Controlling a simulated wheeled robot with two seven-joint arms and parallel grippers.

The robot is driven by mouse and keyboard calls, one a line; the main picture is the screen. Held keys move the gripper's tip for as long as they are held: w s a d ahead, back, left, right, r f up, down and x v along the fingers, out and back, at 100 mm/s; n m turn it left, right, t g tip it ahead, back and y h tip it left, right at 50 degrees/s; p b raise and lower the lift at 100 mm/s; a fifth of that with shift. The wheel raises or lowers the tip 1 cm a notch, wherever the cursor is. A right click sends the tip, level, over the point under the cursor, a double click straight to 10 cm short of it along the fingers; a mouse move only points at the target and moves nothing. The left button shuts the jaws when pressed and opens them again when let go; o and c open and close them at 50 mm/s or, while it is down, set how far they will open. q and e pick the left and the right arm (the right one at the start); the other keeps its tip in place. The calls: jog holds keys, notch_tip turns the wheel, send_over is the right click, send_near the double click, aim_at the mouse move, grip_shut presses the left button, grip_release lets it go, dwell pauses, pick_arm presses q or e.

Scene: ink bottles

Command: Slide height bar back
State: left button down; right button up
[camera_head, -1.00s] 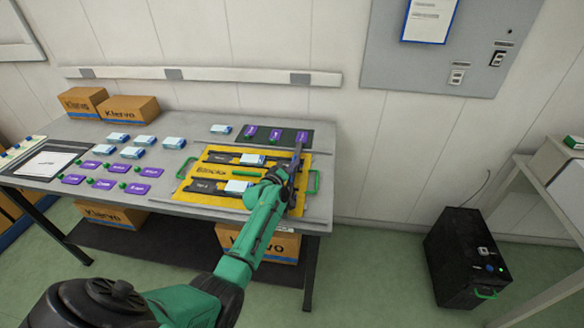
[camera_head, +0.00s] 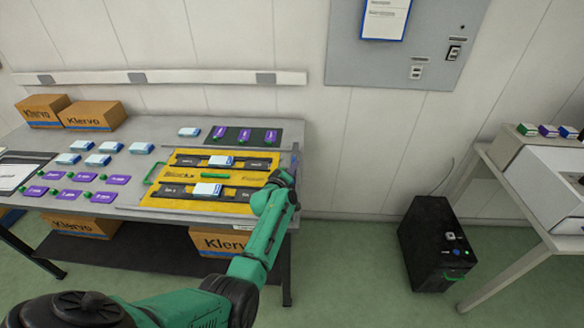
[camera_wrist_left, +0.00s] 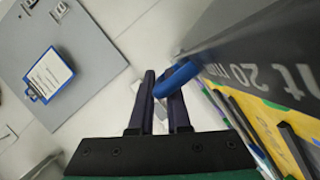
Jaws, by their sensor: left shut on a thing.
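The height bar (camera_wrist_left: 245,60) is a dark grey bar with white lettering ending in "20 mm" in the left wrist view. Its blue loop handle (camera_wrist_left: 180,76) sits at the fingertips of my left gripper (camera_wrist_left: 160,78), which is shut on it. In the head view the bar (camera_head: 295,160) shows as a thin strip near the table's right edge, just right of the yellow board (camera_head: 160,202). My left gripper (camera_head: 284,178) is at its near end, mostly hidden by my wrist. My right gripper is out of view.
White-and-blue boxes (camera_head: 208,189) lie on the yellow board; purple cards (camera_head: 118,180) lie left of it. A dark mat (camera_head: 262,136) with purple cards lies behind. Cartons (camera_head: 92,115) stand at back left. A black case (camera_head: 436,245) stands on the floor at right.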

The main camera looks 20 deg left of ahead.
pick_arm(q)
jog(key=c, duration=1.2)
grip_release()
jog(key=shift+d+f, duration=0.1)
jog(key=shift+d, duration=0.2)
jog(key=shift+o, duration=0.2)
jog(key=v, duration=1.4)
jog(key=shift+s+a+p, duration=0.2)
jog(key=shift+s+p, duration=0.1)
jog(key=shift+p, duration=0.1)
